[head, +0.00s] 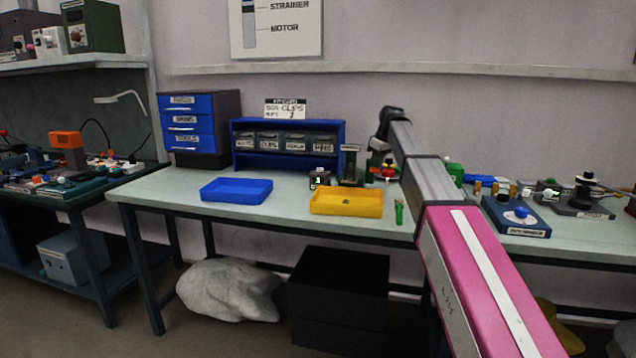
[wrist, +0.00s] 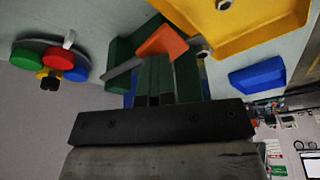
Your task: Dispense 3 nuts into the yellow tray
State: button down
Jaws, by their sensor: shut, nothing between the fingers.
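The yellow tray (head: 330,207) stands on the bench right of the blue tray, and its corner shows in the wrist view (wrist: 262,32). A metal nut (wrist: 223,5) lies in it. A second nut (wrist: 203,53) shows at the tray's edge by the dispenser; whether it is inside I cannot tell. The dark green dispenser (head: 350,168) stands behind the tray; its orange part (wrist: 162,42) shows in the wrist view. My gripper (wrist: 158,82) is shut and empty, close in front of the dispenser; whether it touches is unclear. In the head view my arm hides it.
A blue tray (head: 236,191) lies to the left. A small display box (head: 320,177) stands beside the dispenser. A round base with red, green and blue knobs (wrist: 74,65) is near my gripper. A green tube (head: 399,212) stands near the front edge. A blue bin rack (head: 288,158) is behind.

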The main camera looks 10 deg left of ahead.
notch_tip(320, 180, down, 2)
jog(key=shift+w+r, duration=0.1)
notch_tip(320, 180, up, 10)
dwell(0.9)
dwell(0.7)
jog(key=shift+f, duration=2.85)
dwell(0.5)
